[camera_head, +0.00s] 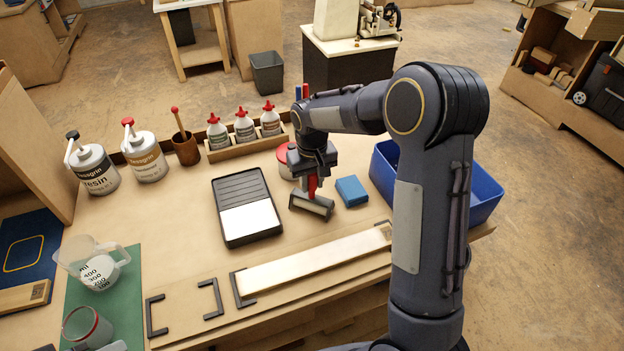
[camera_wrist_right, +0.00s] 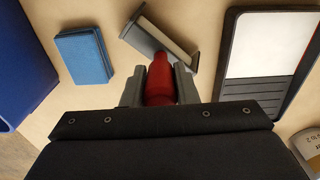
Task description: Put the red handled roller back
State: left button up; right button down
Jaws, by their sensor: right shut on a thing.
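The roller has a red handle (camera_head: 313,184) and a pale roller head in a grey frame (camera_head: 312,205). In the wrist view the red handle (camera_wrist_right: 160,82) stands between my fingers and the roller head (camera_wrist_right: 165,42) lies beyond it. My right gripper (camera_head: 312,174) is shut on the red handle from above, and it also shows in the wrist view (camera_wrist_right: 160,88). The head is at or just above the table; I cannot tell whether it touches. The black tray (camera_head: 229,189) with a white area lies left of the roller. My left gripper is not in view.
A blue block (camera_head: 351,191) and a blue bin (camera_head: 486,190) are right of the roller. A red-lidded can (camera_head: 284,160) stands behind it. A long pale board (camera_head: 310,262) lies in front, by black corner brackets (camera_head: 156,316). Several red-capped bottles (camera_head: 244,127) stand in a rack.

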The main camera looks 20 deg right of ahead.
jog(key=shift+f, duration=0.1)
jog(key=c, duration=1.1)
grip_release()
jog(key=shift+c, duration=0.2)
